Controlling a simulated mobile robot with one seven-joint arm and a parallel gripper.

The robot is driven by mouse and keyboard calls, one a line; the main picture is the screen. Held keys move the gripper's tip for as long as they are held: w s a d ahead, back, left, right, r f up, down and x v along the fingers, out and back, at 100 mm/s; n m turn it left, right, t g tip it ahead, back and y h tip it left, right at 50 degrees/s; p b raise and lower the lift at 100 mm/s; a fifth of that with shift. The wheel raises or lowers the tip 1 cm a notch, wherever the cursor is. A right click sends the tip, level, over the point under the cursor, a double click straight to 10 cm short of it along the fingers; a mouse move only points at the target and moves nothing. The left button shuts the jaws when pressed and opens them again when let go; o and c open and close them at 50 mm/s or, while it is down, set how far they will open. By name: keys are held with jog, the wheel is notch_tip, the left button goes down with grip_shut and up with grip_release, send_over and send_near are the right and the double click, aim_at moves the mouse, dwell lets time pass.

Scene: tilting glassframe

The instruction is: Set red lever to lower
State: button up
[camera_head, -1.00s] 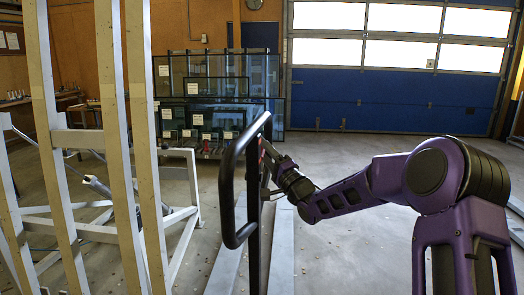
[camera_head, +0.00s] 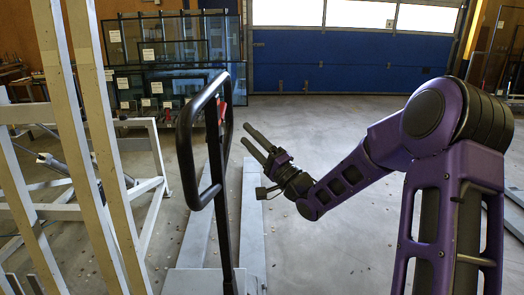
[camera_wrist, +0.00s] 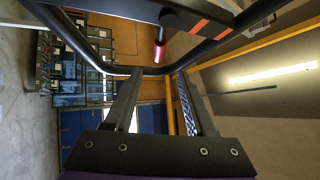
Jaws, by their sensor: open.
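The red lever (camera_head: 222,112) is a small red piece on the upper part of the black frame, partly hidden by the frame's tubes in the head view. In the wrist view the red lever (camera_wrist: 159,52) is a red cylinder with a dark stem, ahead of my fingertips and roughly between them. The black tubular handle frame (camera_head: 186,150) stands upright left of my gripper. My gripper (camera_head: 245,135) is open and empty, its two fingers pointing up and left, apart from the lever. In the wrist view both fingers of my gripper (camera_wrist: 157,76) are spread.
Pale wooden posts and a white metal frame (camera_head: 150,185) stand at the left. Grey rails (camera_head: 252,220) lie on the floor by the black frame.

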jog(key=v, duration=0.4)
jog(key=shift+s+d+f, duration=0.15)
jog(key=shift+s+d, duration=0.1)
jog(key=shift+d, duration=0.05)
